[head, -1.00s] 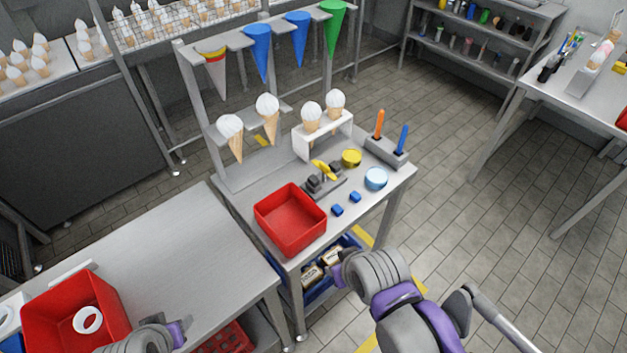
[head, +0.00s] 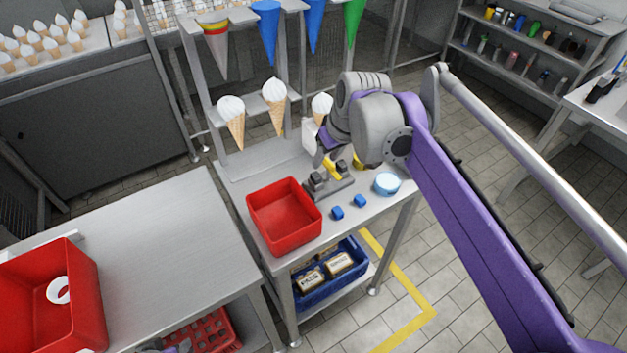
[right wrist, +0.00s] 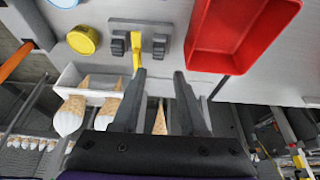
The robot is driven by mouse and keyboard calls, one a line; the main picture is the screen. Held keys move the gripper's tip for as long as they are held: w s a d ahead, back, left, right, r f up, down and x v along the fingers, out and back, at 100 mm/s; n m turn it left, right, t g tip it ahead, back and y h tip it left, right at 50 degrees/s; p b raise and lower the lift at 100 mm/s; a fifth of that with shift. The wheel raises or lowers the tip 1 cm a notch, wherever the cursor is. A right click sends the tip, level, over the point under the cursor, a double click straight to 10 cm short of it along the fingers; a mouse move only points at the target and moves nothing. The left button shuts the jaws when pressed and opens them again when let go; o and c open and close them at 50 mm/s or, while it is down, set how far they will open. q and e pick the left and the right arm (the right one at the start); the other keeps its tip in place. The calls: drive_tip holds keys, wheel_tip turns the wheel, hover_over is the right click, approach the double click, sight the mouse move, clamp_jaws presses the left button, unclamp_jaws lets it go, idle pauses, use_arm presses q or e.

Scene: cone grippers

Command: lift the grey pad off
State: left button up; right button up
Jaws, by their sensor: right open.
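A grey base plate (head: 330,188) lies on the small table and carries two dark grey pads, one at the front left (head: 317,180) and one farther back (head: 342,166). A yellow piece (head: 331,168) sits between them. In the right wrist view the two pads (right wrist: 118,43) (right wrist: 159,44) flank the yellow piece (right wrist: 138,52). My right gripper (right wrist: 160,74) is open and empty, its fingers pointing towards the base, apart from the pads. In the head view its fingers are mostly hidden by my arm. Only a sliver of my left wrist shows at the bottom edge.
A red bin (head: 284,232) stands close beside the base. Two blue cubes (head: 337,213) (head: 360,201) and a light blue round tub (head: 387,184) lie in front. A white holder (right wrist: 100,85) with cones and a yellow round lid (right wrist: 83,40) are near the right gripper.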

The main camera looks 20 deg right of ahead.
sight(316, 175)
drive_tip(key=shift+b+x, duration=0.3)
drive_tip(key=shift+x, duration=4.9)
drive_tip(key=shift+w+d, duration=0.1)
drive_tip(key=shift+w, duration=0.05)
drive_tip(key=shift+c, duration=0.3)
drive_tip(key=shift+r, duration=0.1)
clamp_jaws()
